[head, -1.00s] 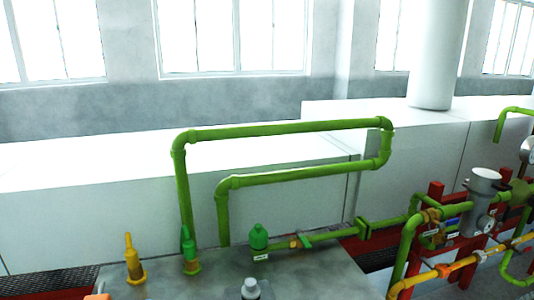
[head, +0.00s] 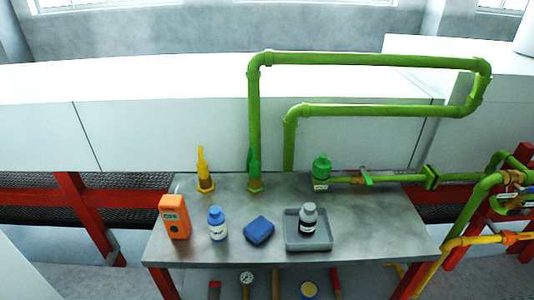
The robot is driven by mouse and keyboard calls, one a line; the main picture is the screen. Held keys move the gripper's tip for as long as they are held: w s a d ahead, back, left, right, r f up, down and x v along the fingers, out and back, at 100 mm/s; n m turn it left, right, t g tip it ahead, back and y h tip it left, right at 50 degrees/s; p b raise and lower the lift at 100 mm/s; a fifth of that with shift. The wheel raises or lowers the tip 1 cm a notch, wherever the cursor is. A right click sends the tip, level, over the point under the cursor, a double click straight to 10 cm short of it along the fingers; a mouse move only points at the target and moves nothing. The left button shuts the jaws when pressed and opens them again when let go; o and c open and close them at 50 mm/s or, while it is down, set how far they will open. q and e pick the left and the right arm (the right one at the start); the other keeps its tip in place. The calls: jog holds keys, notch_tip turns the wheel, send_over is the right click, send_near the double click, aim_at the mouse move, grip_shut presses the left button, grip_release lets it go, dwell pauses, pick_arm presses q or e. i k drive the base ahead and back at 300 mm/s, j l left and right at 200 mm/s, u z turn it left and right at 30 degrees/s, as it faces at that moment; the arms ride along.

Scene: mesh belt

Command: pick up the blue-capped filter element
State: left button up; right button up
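A small bottle-shaped item with a blue cap (head: 216,222) stands upright on the metal table (head: 365,215), left of its middle. It has a blue upper part and a white label with dark print, and it best fits the blue-capped filter element. Nothing covers it. It stands between an orange device and a blue block, apart from both. Neither of my grippers is in view.
An orange handheld device (head: 174,216) and a blue block (head: 259,230) flank it. A grey tray (head: 292,241) holds a grey-capped bottle (head: 308,218). Yellow (head: 204,170) and green (head: 254,170) fittings and green pipes (head: 370,58) rise along the table's back.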

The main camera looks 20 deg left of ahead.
aim_at(216, 219)
jog(key=l+u, duration=0.15)
jog(key=u, duration=0.35)
jog(key=l+u, duration=0.15)
jog(key=u, duration=0.35)
